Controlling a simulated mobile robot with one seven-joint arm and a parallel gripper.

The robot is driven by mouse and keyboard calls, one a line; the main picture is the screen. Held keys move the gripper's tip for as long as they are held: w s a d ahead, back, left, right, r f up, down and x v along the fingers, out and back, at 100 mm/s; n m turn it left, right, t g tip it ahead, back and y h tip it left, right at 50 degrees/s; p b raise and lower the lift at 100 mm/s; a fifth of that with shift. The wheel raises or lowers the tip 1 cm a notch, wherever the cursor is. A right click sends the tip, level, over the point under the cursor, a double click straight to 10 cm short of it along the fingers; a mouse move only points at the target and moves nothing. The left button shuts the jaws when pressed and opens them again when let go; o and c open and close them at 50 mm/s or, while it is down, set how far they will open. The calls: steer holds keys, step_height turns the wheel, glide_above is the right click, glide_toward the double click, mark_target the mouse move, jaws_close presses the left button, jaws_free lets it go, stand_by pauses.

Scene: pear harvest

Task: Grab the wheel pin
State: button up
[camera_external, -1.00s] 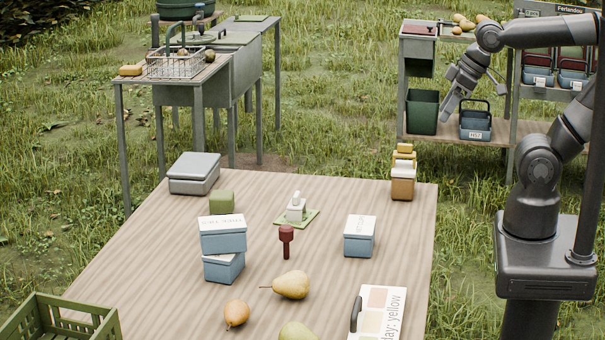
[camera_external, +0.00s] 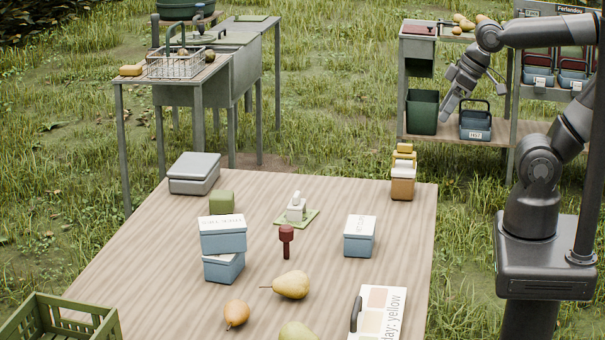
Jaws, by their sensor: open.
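A dark red pin with a thick head and thin stem (camera_external: 286,240) stands upright near the middle of the wooden table (camera_external: 160,270); it looks like the wheel pin. My gripper (camera_external: 445,115) hangs above and behind the table's far right corner, beside the shelf. It is open and empty, and well apart from the red pin. The gap between its fingers is hard to make out at this size.
Two stacked blue boxes (camera_external: 223,245) stand left of the pin and a blue box (camera_external: 359,237) right of it. A small white item on a green plate (camera_external: 296,210) is behind. Pears (camera_external: 291,285) lie in front. A green crate (camera_external: 65,318) is at front left.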

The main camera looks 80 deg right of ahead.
steer(key=w+a, duration=0.2)
steer(key=w, duration=0.8)
steer(key=g, duration=0.1)
glide_above(288, 227)
steer(key=s, duration=0.2)
step_height(288, 227, down, 18)
steer(key=shift+n, duration=0.4)
steer(key=x, duration=0.5)
steer(key=shift+s+x, duration=0.25)
steer(key=shift+x, duration=1.15)
steer(key=shift+s+x, duration=0.2)
steer(key=shift+x, duration=1.15)
steer(key=shift+f, duration=0.15)
steer(key=c, duration=1)
steer(key=shift+c, duration=0.4)
